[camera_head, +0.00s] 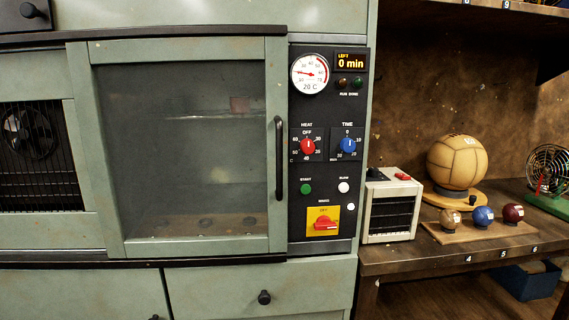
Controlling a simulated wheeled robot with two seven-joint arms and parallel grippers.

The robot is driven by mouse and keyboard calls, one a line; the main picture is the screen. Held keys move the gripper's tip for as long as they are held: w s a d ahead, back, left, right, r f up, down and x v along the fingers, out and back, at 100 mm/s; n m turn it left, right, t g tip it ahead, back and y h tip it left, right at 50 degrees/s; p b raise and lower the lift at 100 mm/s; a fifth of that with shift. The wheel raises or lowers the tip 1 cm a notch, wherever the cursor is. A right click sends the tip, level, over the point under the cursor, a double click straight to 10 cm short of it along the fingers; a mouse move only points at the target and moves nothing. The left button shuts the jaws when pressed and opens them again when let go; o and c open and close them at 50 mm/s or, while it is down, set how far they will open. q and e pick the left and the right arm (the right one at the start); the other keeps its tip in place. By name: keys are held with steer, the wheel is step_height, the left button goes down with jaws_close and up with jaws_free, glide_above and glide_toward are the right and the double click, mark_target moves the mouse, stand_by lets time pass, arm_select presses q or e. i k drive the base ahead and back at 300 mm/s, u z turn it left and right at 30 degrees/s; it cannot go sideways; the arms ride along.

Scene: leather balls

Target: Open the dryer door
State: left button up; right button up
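The dryer is a pale green cabinet with a glass door (193,247) in a green frame, which appears closed. A black vertical bar handle (279,158) is on the door's right side. Through the glass I see a shelf and a brownish floor with round spots. A black control panel (327,108) to the right of the door has a dial gauge at about 20 C, a display reading 0 min, a red heat knob, a blue time knob and a red switch on a yellow plate. Neither of my grippers is in view.
A wooden bench (450,248) on the right holds a small white heater-like box (391,206), a large tan leather ball (457,161), a board with 3 small balls (482,228) and a green fan (548,172). Drawers (262,284) lie below the door. A blue bin (528,282) is under the bench.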

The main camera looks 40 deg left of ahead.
mark_target(83, 57)
steer(key=u, duration=0.5)
steer(key=k, duration=0.75)
steer(key=u, duration=0.85)
